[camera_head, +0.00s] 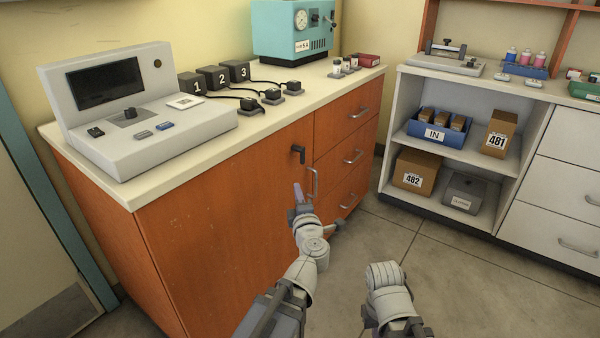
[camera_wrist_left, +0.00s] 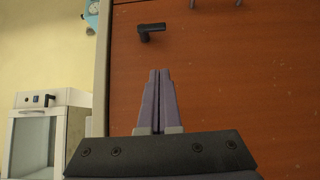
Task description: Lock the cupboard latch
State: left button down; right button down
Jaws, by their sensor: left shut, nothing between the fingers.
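The orange wooden cupboard (camera_head: 225,215) stands at the left, its door closed. Its black latch (camera_head: 298,154) sits near the door's upper right edge, beside the drawers. It also shows near the top of the left wrist view (camera_wrist_left: 150,30), with its lever pointing sideways. My left gripper (camera_head: 298,190) is in front of the cupboard, below the latch and apart from it. Its fingers (camera_wrist_left: 160,75) are together and empty, pointing toward the door with the latch beyond their tips. My right arm shows at the bottom of the head view, but its fingers are not visible.
Drawers with handles (camera_head: 353,156) are further right. The counter (camera_head: 205,152) holds a grey console and numbered black blocks. Open shelves (camera_head: 450,150) stand at the right. The floor (camera_head: 440,275) between is clear.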

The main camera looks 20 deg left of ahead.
pick_arm(q)
jog(key=w+d+x, duration=0.1)
jog(key=d+x, duration=0.1)
jog(key=x, duration=1)
jog(key=shift+w, duration=0.45)
jog(key=shift+f, duration=0.15)
